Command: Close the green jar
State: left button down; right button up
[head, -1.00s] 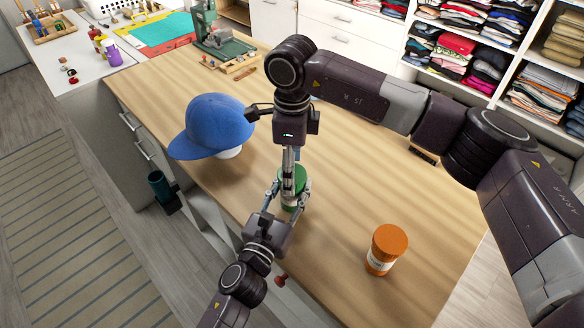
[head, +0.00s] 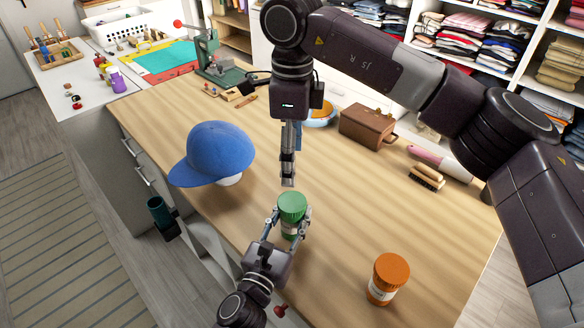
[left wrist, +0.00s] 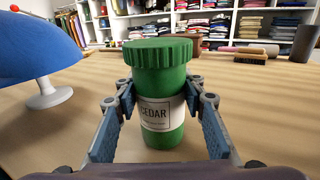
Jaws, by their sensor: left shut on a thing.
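The green jar (head: 291,213) stands upright on the wooden table with its ribbed green lid on top. In the left wrist view the jar (left wrist: 161,116) has a white label reading CEDAR, and its lid (left wrist: 158,52) looks level on it. My left gripper (head: 287,219) is shut around the jar's body, one finger on each side. My right gripper (head: 288,181) points down just behind the jar in the head view, apart from the lid. Its fingers show edge-on, so their opening cannot be told.
An orange jar (head: 387,279) stands at the right front. A blue cap (head: 216,152) sits on a white stand to the left. A brush (head: 427,176) and a brown box (head: 367,124) lie farther back. The table between the jars is clear.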

pick_arm(q)
jog(key=c, duration=1.2)
grip_release()
jog(key=shift+o, duration=0.2)
jog(key=v, duration=1.2)
